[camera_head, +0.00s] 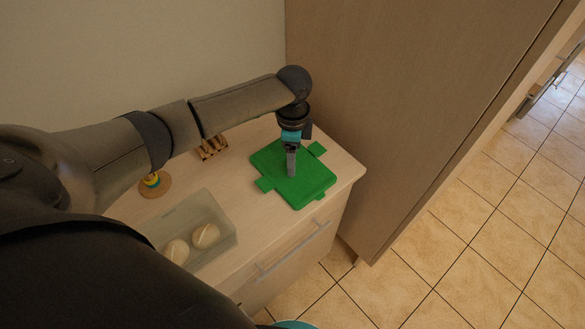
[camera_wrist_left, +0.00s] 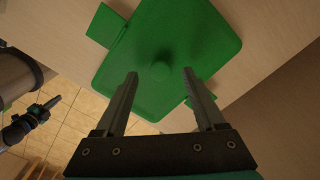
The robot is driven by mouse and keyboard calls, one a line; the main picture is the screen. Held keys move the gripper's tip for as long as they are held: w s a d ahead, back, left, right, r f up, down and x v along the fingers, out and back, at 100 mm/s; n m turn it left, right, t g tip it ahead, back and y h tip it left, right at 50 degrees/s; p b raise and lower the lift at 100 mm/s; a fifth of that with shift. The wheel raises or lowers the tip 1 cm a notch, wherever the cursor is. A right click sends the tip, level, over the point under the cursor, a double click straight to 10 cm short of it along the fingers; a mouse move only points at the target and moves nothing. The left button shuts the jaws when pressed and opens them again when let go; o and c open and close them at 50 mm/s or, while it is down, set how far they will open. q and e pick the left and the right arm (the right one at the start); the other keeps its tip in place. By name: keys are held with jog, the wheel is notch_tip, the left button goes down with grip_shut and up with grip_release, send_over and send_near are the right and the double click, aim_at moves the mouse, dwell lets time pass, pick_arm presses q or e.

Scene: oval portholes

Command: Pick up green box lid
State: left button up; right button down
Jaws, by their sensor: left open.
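The green box lid (camera_head: 306,184) lies flat on top of the light wooden cabinet, near its right end, with tabs sticking out at its sides. My left gripper (camera_head: 291,172) points down over the lid. I cannot tell whether the fingertips touch the lid.
A clear container (camera_head: 222,232) with round pale items (camera_head: 205,236) stands at the cabinet's front left. A small colourful object (camera_head: 152,180) on a round base and a wooden rack (camera_head: 212,148) stand further back. A tall wooden panel (camera_head: 400,100) rises close to the right of the lid.

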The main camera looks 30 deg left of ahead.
pick_arm(q)
jog(key=shift+f, duration=0.8)
jog(key=shift+c, duration=0.3)
grip_shut()
